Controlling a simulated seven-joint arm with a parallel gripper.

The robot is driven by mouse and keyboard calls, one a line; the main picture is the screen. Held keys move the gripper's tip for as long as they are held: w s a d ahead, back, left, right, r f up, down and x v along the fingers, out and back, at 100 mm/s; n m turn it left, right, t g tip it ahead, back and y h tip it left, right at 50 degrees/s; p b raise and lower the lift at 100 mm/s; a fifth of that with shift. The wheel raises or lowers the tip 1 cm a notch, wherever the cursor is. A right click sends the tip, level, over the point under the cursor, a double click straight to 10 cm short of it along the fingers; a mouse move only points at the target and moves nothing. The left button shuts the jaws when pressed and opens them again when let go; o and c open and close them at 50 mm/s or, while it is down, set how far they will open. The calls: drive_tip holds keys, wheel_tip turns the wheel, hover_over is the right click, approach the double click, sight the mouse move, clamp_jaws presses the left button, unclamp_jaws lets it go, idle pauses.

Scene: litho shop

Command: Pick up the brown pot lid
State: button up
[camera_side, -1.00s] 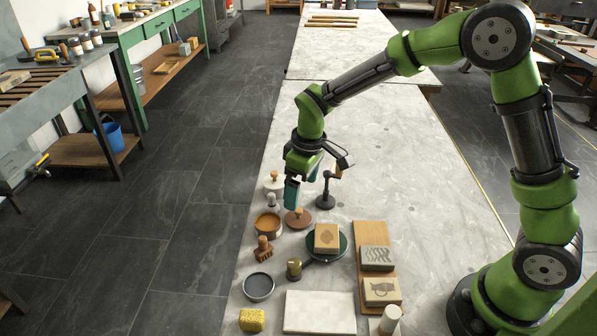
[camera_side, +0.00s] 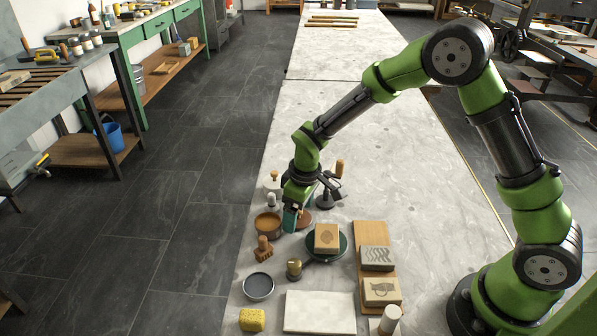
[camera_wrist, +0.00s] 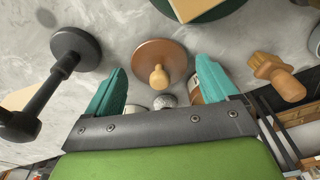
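The brown pot lid (camera_side: 305,218) is a reddish-brown disc with a lighter wooden knob, lying on the grey stone bench top. In the side view it is partly hidden behind my gripper (camera_side: 297,214). In the wrist view the lid (camera_wrist: 150,55) is at the centre, with its knob pointing toward the camera. My gripper (camera_wrist: 160,68) is open, with its two teal fingers on either side of the lid's knob. The knob lies between the fingers in the picture, apart from both. A brown-orange pot (camera_side: 268,232) stands just left of the lid.
A black stand (camera_side: 325,200) is close on the right; it also shows in the wrist view (camera_wrist: 76,45). A green plate (camera_side: 340,252) with a wooden block is in front. A wooden brush (camera_side: 264,252) and a dark bowl (camera_side: 258,287) are front left.

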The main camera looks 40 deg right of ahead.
drive_tip(key=c, duration=0.8)
wheel_tip(320, 180, up, 9)
drive_tip(key=shift+a+f, duration=0.1)
drive_tip(key=w+a+r, duration=0.1)
drive_tip(key=w+a, duration=0.1)
drive_tip(key=a, duration=0.5)
drive_tip(key=shift+a+f, duration=0.15)
drive_tip(key=shift+f, duration=2.75)
